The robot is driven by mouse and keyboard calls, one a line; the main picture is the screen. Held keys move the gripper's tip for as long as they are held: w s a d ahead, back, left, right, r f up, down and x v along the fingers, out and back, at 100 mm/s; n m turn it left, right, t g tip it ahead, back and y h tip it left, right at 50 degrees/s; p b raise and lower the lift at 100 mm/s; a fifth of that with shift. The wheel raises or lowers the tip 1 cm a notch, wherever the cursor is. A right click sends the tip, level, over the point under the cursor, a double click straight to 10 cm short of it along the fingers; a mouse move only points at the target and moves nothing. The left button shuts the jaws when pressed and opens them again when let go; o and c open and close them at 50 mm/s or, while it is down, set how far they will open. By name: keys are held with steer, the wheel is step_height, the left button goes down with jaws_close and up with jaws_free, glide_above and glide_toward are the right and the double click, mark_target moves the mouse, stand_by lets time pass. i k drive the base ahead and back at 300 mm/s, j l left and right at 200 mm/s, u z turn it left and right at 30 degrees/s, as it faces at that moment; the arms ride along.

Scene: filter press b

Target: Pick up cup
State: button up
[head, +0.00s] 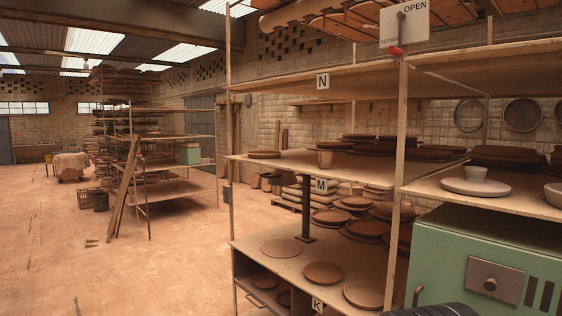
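A small tan cup (325,158) stands upright on the middle shelf (290,166) of the wooden rack, just above the letter M sign, with flat brown discs to its left and right. A paler cup-like vessel (476,174) sits on a round pale plate (475,187) on the right-hand shelf. The picture does not settle which of the two is the task's cup. My gripper does not show. A dark ribbed shape at the bottom edge may be part of my arm, but I cannot be sure.
A green metal cabinet (490,262) fills the lower right, below the right shelf. A wooden post (397,150) stands between the two shelf bays. Brown discs (323,273) lie on the lower shelf. Part of a pale bowl (554,194) shows at the right edge. Open floor (150,275) lies left.

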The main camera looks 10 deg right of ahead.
mark_target(325, 157)
steer(key=i+j+z, duration=0.1)
steer(key=i+j, duration=0.15)
steer(key=i+j+z, duration=0.1)
steer(key=j, duration=0.35)
steer(key=i+j+z, duration=0.2)
steer(key=i+j, duration=0.5)
steer(key=i+l, duration=0.05)
